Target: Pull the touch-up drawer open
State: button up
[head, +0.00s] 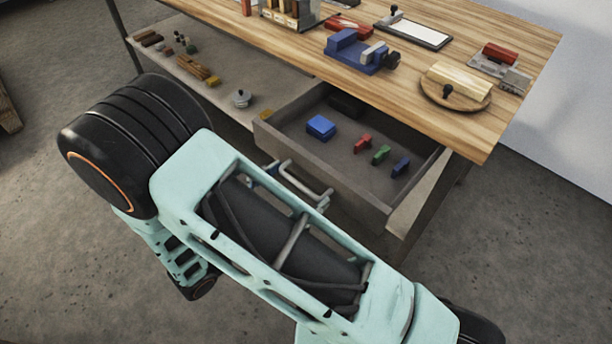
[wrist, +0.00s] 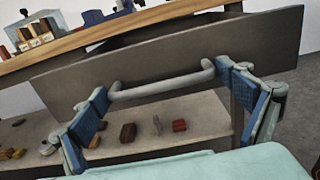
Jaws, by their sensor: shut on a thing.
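The touch-up drawer (head: 222,0) is not at the bench's top edge but under its right end; its grey front (head: 320,172) stands out from the bench, so the drawer is open. A blue block (head: 320,127), a dark block (head: 346,104) and small red, green and blue pieces lie inside. The pale bar handle (wrist: 165,87) runs across the drawer front in the wrist view. My gripper (wrist: 162,80) is shut on this handle, with a blue-padded finger at each end. In the head view my arm partly hides my gripper (head: 298,187).
The wooden bench top (head: 300,62) carries a blue device (head: 358,52), a white-topped pad (head: 413,34) and a round board (head: 455,95). A lower shelf (head: 215,65) left of the drawer holds several small items. Grey floor is clear at the lower right.

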jog(key=shift+s, duration=0.3)
jog(key=o, duration=1.4)
jog(key=shift+a, duration=0.1)
jog(key=v, duration=1.2)
